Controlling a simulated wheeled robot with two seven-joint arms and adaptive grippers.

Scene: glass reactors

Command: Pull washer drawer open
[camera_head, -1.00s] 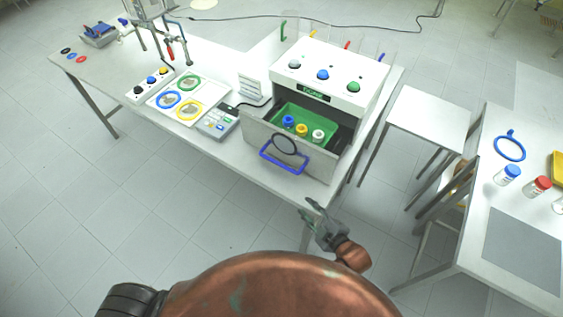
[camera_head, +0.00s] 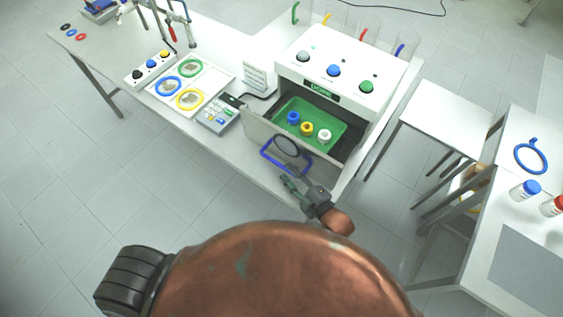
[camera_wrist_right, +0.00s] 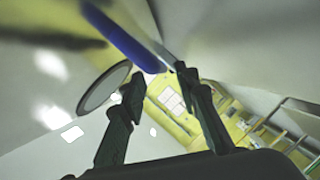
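The washer (camera_head: 325,58) is a white box with grey, blue and green knobs on the worktable. Its drawer (camera_head: 262,133) stands pulled out, with a green tray (camera_head: 338,133) inside. The blue handle (camera_head: 272,164) is on the drawer's front, beside a dark round ring (camera_head: 287,146). My right gripper (camera_head: 288,186) is just in front of and below the handle. In the right wrist view the gripper (camera_wrist_right: 160,80) has its fingers apart, with the blue handle bar (camera_wrist_right: 125,35) beyond the tips; contact cannot be told. My left gripper is not in view.
Bottles with blue, yellow and white caps (camera_head: 307,128) stand in the green tray. A keypad device (camera_head: 218,115) and a panel with coloured rings (camera_head: 190,86) lie left of the washer. A side table (camera_head: 445,115) and another table with bottles (camera_head: 525,190) stand at right.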

